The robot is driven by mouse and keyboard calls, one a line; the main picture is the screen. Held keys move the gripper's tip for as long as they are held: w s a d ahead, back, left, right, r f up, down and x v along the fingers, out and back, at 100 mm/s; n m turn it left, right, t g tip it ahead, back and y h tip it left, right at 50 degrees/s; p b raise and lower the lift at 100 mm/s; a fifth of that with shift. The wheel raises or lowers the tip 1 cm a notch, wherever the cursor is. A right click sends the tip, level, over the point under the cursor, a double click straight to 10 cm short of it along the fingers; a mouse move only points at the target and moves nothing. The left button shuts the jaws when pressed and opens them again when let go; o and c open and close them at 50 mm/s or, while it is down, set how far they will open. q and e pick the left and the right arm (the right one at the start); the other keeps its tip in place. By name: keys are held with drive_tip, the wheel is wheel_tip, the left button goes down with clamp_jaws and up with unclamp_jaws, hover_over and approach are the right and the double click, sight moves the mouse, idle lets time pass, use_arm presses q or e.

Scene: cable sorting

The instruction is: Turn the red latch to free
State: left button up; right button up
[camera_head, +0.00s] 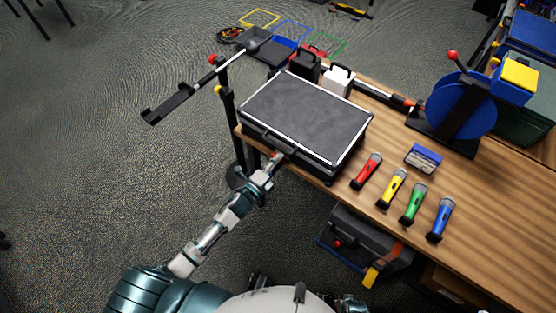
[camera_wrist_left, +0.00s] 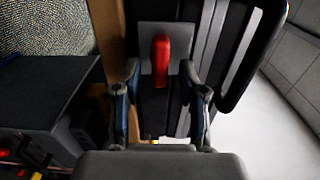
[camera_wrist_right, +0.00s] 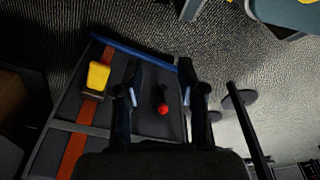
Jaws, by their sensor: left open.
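The red latch (camera_wrist_left: 160,60) stands upright on a grey plate (camera_wrist_left: 148,32) on the side of the black case in the left wrist view. My left gripper (camera_wrist_left: 160,82) is open, with one finger on each side of the latch's lower part; I cannot tell whether they touch it. In the head view, my left gripper (camera_head: 276,161) is at the front edge of the black case (camera_head: 305,110), which lies closed on the table, and mostly hides the latch. My right gripper (camera_wrist_right: 160,92) is open and empty, above a dark box with a red knob (camera_wrist_right: 163,109).
A stand (camera_head: 228,115) is at the left. A dark box (camera_head: 375,240) is below the table edge.

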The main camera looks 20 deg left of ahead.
use_arm(q)
drive_tip(key=shift+w+d, duration=0.2)
drive_tip(key=shift+w, duration=0.25)
drive_tip(key=shift+a, duration=0.3)
drive_tip(key=shift+a+f, duration=0.1)
drive_tip(key=shift+a, duration=0.6)
drive_tip(key=shift+c, duration=0.4)
drive_tip(key=shift+a, duration=0.15)
clamp_jaws()
drive_tip(key=shift+d, duration=0.7)
use_arm(e)
drive_tip(key=shift+s+a+r, duration=0.1)
drive_tip(key=shift+s+a, duration=0.1)
drive_tip(key=shift+a, duration=0.05)
